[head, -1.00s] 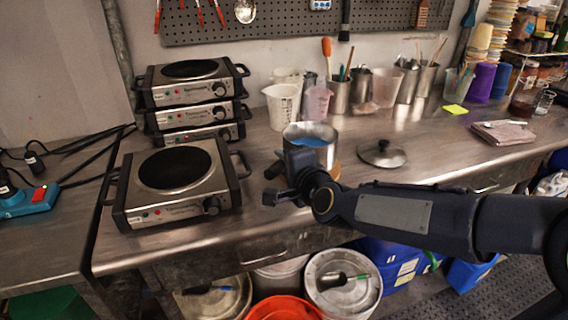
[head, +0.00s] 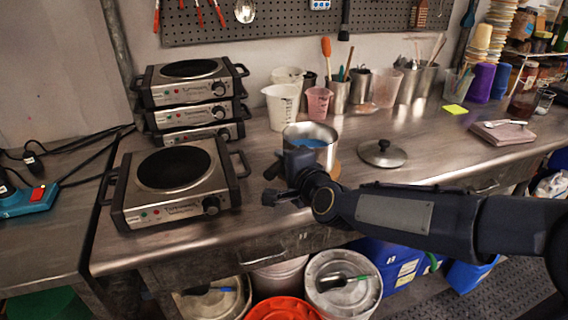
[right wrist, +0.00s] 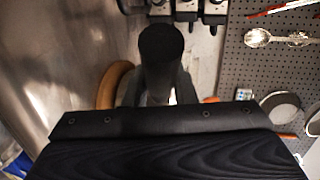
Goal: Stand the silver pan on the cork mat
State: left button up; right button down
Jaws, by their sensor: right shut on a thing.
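The silver pan (head: 323,157) stands upright with blue liquid in it, near the middle of the steel bench in the head view. The cork mat (head: 336,170) shows only as a tan edge at the pan's lower right; the pan and my gripper hide the rest. I cannot tell whether the pan's base touches it. The mat's curved edge also shows in the right wrist view (right wrist: 107,88). My right gripper (head: 284,172) is at the pan's front left, shut on its dark handle (right wrist: 160,50). My left gripper is out of view.
A hot plate (head: 175,185) stands at left, with several stacked hot plates (head: 190,95) behind. Beakers and metal cups (head: 340,97) line the back. A lid (head: 382,153) lies right of the pan. The bench farther right has free room.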

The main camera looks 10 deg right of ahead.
jog(key=shift+b, duration=0.35)
jog(key=c, duration=1.2)
grip_release()
jog(key=shift+c, duration=0.2)
jog(key=shift+o, duration=0.7)
jog(key=shift+s+f, duration=0.1)
jog(key=shift+f, duration=0.15)
jog(key=p+v, duration=0.1)
jog(key=v, duration=0.6)
jog(key=shift+s+r, duration=0.2)
jog(key=shift+s, duration=0.1)
jog(key=shift+d, duration=0.15)
